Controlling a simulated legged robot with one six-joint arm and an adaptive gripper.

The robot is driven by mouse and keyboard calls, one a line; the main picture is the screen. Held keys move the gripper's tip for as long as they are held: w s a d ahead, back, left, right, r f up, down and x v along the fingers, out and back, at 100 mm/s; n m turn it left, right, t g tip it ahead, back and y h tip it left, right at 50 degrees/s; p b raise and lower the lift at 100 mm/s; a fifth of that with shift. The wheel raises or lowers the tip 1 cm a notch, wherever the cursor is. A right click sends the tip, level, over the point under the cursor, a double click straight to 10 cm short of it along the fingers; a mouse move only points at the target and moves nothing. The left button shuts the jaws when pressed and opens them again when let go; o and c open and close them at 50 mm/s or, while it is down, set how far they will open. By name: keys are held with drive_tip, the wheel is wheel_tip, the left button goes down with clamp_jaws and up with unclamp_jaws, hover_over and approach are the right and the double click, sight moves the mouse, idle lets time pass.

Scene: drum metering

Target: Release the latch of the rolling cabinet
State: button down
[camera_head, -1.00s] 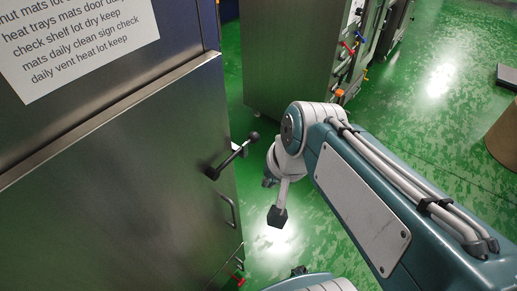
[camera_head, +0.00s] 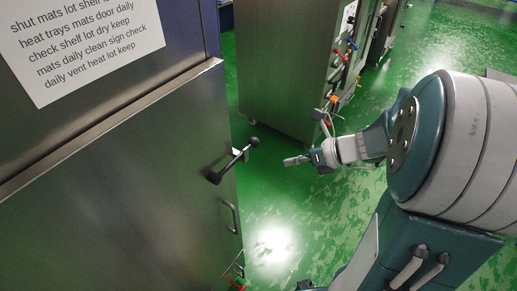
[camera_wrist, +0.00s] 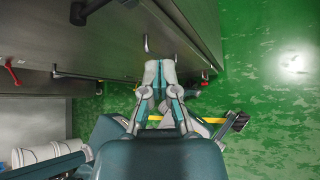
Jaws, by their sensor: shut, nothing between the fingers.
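A tall steel cabinet (camera_head: 110,200) fills the left of the head view. A dark lever latch (camera_head: 232,165) with a round knob sticks out from its right side, above a loop handle (camera_head: 229,215). My gripper (camera_head: 288,161) is shut and empty. It points left at about the height of the lever knob in the picture, with a gap between them. In the wrist view my gripper (camera_wrist: 160,68) shows its closed fingers before a steel face. A bent handle (camera_wrist: 153,45) appears just beyond the tips. I cannot tell which wrist-view lever is the latch.
A second steel cabinet (camera_head: 287,70) on casters stands behind, with coloured knobs (camera_head: 345,60) on its right side. Green floor (camera_head: 272,240) is open between the near cabinet and my arm.

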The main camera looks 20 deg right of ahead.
sight(238, 158)
idle(0.3)
drive_tip(key=w+a+f, duration=0.2)
drive_tip(key=w+a, duration=0.4)
drive_tip(key=w, duration=0.1)
drive_tip(key=shift+a, duration=0.15)
idle(0.4)
drive_tip(key=shift+r, duration=0.15)
drive_tip(key=shift+r+h, duration=0.3)
drive_tip(key=shift+r, duration=0.05)
